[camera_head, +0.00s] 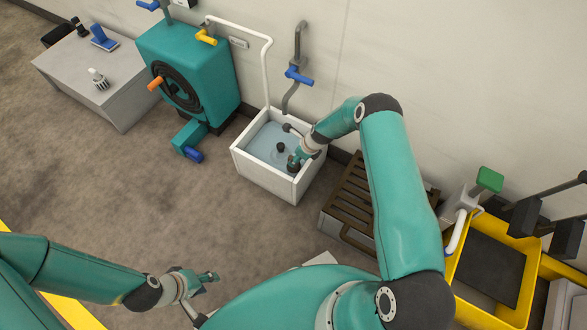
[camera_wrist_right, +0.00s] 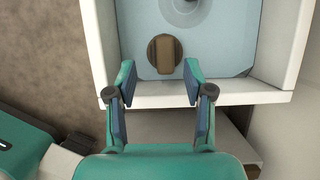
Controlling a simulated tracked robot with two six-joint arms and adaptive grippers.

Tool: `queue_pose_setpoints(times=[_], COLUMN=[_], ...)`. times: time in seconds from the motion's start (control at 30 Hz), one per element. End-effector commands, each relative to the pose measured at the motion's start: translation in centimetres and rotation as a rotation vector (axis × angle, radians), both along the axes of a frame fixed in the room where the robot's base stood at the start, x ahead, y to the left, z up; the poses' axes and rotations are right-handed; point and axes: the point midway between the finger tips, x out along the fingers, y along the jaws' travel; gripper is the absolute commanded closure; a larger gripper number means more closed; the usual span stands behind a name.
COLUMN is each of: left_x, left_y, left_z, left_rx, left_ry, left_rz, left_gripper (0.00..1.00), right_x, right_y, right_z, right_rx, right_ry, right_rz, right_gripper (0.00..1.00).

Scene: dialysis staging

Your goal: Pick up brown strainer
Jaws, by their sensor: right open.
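The brown strainer (camera_wrist_right: 164,54) is a round disc with a raised bar across it. In the right wrist view it lies on the pale blue floor of the white sink (camera_wrist_right: 273,93), near the sink's wall. My right gripper (camera_wrist_right: 160,82) is open and empty, with the strainer just beyond its fingertips and in line with the gap between them. In the head view my right gripper (camera_head: 297,162) reaches into the sink (camera_head: 262,176), and I cannot make out the strainer clearly there. My left gripper (camera_head: 207,279) is low over the floor, away from the sink; its jaw opening is unclear.
A yellow bin (camera_head: 527,288) stands further right. Open floor lies left of the sink.

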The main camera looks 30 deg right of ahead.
Motion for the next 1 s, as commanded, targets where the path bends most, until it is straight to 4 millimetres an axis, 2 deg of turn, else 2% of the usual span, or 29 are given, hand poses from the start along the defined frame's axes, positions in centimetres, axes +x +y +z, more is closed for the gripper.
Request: queue_pose_setpoints(times=[0.4,0.7,1.0], left_x=[0.0,0.0,0.0], left_y=[0.0,0.0,0.0], left_z=[-2.8,-2.7,-2.7], left_rx=[0.0,0.0,0.0], left_ry=[0.0,0.0,0.0], left_rz=[0.0,0.0,0.0], left_gripper=[0.6,0.6,0.6], right_x=[1.8,2.0,1.9], right_y=[0.3,0.4,0.3], right_z=[-4.6,-4.8,-4.8], right_rx=[0.0,-0.001,-0.001], right_ry=[-0.001,-0.002,-0.002], right_rz=[0.001,0.0,-0.001], right_gripper=[0.48,0.48,0.98])
